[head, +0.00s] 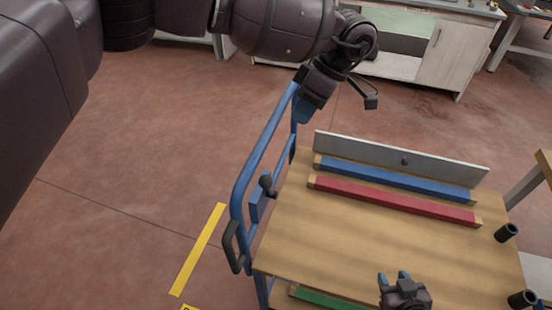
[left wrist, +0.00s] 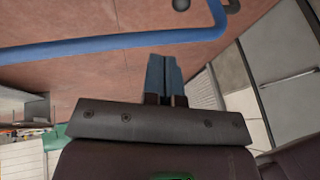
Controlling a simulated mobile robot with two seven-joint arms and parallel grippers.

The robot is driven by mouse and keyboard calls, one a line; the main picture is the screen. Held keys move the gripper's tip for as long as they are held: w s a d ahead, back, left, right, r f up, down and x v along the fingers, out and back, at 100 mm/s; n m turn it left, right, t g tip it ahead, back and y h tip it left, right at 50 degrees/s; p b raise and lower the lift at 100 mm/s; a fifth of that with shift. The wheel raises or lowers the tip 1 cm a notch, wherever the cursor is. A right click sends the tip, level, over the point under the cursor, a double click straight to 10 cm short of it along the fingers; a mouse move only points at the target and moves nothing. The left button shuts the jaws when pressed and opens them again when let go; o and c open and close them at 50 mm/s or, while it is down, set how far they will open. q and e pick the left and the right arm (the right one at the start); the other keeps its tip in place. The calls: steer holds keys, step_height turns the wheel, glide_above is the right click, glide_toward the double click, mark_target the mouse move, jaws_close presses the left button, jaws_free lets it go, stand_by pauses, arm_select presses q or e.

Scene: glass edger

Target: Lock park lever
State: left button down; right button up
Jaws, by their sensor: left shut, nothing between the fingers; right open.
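The park lever (head: 267,184) is a short black lever with a round knob on a blue plate at the left end of the cart, inside its blue tubular handle (head: 258,160). The knob points up and a little left. A dark ball, apparently this knob (left wrist: 181,4), shows at the top edge of the left wrist view. My left gripper (head: 302,112) is shut and empty beside the far upper end of the handle, well apart from the lever. Its blue fingers (left wrist: 163,72) are together in the left wrist view. My right gripper (head: 396,277) is open and empty over the cart's near edge.
The cart's wooden top (head: 350,235) carries a blue bar (head: 395,180), a red bar (head: 395,201) and a grey upright board (head: 400,158). Black posts (head: 506,232) stand at the right. A black grip (head: 231,246) hangs on the handle.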

arm_select(q)
steer(key=p, duration=0.2)
glide_toward(269, 187)
steer(key=w+a+f, duration=0.2)
steer(key=w+f, duration=0.1)
steer(key=w, duration=0.2)
steer(key=s+f, duration=0.1)
steer(key=s+a+f, duration=0.1)
steer(key=shift+s+a+f+p, duration=0.2)
steer(key=shift+s+f+p, duration=0.1)
steer(key=shift+s+p, duration=0.1)
